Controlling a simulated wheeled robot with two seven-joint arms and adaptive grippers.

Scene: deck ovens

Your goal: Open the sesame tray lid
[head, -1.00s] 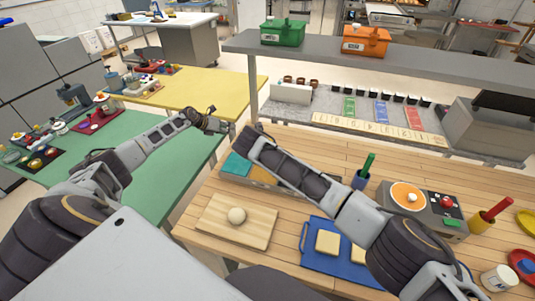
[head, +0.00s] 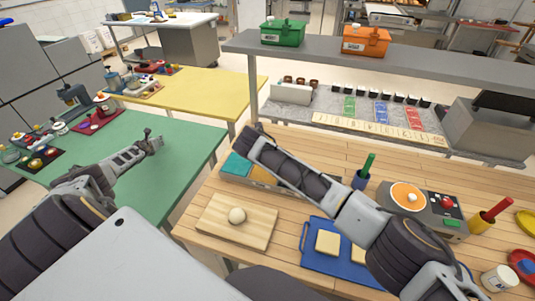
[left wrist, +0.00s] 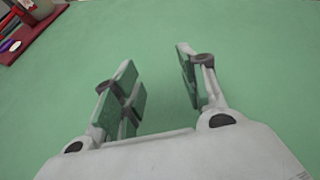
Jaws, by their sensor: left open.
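My left gripper (head: 152,138) is open and empty above the green table (head: 180,150). A low case with teal and orange parts (head: 237,166) lies on the wooden table, partly hidden by my right arm.
The wooden table holds a board with a dough ball (head: 237,215), a blue tray (head: 316,258) and an orange-topped device (head: 408,195). Dark mats with small items stand at the green table's far left (head: 40,158). A grey shelf (head: 390,62) crosses behind. The green table's middle is clear.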

